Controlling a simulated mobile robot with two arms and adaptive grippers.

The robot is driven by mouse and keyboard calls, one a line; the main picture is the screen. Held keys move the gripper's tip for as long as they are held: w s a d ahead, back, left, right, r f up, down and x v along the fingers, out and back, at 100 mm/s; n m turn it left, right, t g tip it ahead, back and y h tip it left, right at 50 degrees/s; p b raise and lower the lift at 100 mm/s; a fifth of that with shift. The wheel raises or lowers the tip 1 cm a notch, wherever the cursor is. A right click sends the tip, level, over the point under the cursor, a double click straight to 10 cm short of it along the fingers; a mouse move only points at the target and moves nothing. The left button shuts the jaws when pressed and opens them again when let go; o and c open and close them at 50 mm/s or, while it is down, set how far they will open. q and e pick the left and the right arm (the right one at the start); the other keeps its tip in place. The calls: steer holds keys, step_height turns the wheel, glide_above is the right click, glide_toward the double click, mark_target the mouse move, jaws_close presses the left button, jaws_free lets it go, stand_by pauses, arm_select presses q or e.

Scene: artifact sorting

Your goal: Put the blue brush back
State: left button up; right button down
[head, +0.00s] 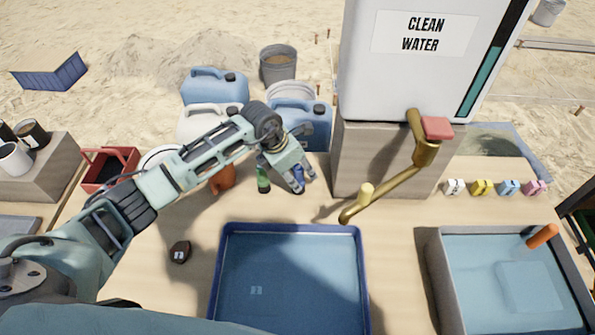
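My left gripper (299,183) points down over the table behind the blue-rimmed tray. A small dark blue piece (298,172), which looks like the blue brush, shows at its fingers. The fingers hide much of it, and I cannot tell whether they close on it. A green upright item (263,180), perhaps another brush, stands just left of the gripper. My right gripper is not in view.
The blue-rimmed tray (364,285) lies in front. A water tank (425,70) with a brass tap (425,150) stands right of the gripper. A grey basin (434,262) holds water and an orange handle (543,236). A dark lump (180,251) lies left.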

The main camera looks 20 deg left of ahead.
arm_select(q)
steer(key=v, duration=1.2)
steer(key=shift+b, duration=0.45)
